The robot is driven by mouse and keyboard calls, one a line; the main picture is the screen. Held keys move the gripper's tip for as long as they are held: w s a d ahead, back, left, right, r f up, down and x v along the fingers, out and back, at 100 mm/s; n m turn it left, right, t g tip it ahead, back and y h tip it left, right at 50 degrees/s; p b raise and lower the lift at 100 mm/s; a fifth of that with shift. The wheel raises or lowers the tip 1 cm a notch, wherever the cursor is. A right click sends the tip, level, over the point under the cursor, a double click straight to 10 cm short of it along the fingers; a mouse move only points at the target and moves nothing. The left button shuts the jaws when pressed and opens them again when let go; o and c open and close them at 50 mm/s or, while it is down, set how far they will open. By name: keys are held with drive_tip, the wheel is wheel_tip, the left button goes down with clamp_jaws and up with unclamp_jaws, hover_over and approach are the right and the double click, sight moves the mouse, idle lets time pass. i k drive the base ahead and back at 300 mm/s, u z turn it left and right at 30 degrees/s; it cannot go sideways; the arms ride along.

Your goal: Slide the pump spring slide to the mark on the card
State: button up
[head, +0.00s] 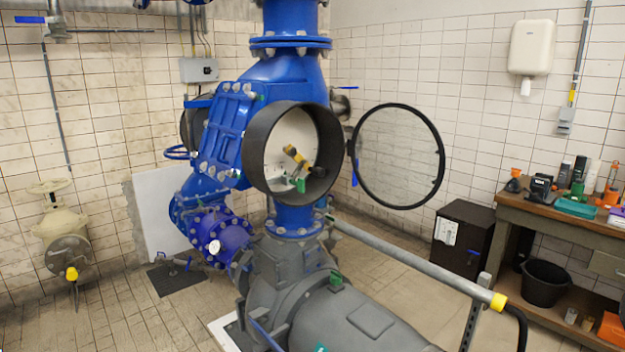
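A round dark housing (250,152) with a pale inner face stands in front of the blue pump pipe, its glass-like round cover (398,157) swung open to the right. Inside it are a yellow lever-like part (296,156), a black knob-like end (318,172) and a green part (300,185). I cannot tell which of these, if any, is the spring slide. A small white card (446,231) with dark print is on the front of a black cabinet; any mark on it is too small to read. I cannot tell whether this is the task's card. My gripper is not in view.
A grey rail (410,258) with a yellow end runs across the front right. A large grey pump body (300,300) fills the lower middle. A wooden workbench (560,222) with tools stands at the right, with a black bucket (545,283) below. Floor at left is mostly clear.

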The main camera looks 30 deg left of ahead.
sight(286, 178)
drive_tip(key=u, duration=0.5)
drive_tip(key=i, duration=0.85)
drive_tip(key=u, duration=0.65)
